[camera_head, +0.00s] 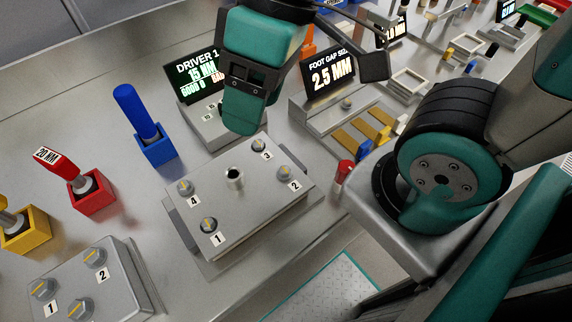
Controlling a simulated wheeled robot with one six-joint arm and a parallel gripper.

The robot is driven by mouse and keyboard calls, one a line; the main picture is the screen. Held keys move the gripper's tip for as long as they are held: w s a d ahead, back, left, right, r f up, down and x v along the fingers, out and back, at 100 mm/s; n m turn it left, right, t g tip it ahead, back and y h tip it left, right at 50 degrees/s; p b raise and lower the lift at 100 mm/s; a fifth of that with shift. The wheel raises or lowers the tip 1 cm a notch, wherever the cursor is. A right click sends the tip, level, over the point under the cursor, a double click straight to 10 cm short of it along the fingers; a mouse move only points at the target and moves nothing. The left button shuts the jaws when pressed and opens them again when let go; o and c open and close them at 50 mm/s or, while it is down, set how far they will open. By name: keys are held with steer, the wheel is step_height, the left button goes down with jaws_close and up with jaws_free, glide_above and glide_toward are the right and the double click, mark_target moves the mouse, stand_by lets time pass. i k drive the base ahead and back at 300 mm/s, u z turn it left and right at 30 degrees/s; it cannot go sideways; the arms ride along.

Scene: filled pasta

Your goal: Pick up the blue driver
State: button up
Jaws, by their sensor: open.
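The blue driver (135,110) stands tilted in a blue square holder (157,152) on the metal table, left of the middle. Its handle is a plain blue cylinder and its lower end is hidden inside the holder. My gripper (242,125) is teal and points down, right of the blue driver and apart from it. It hangs above the area between a grey display box and a numbered plate. The gap between its fingers is hard to see from this side, and nothing shows held in it.
A plate with numbered knobs (262,206) lies below my gripper. The "DRIVER 1" display (195,75) stands behind. Bare table surrounds the blue holder.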

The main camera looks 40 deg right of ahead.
mark_target(126, 95)
steer(key=k, duration=1.25)
steer(key=u, duration=0.7)
steer(key=i, duration=1.45)
steer(key=z, duration=0.3)
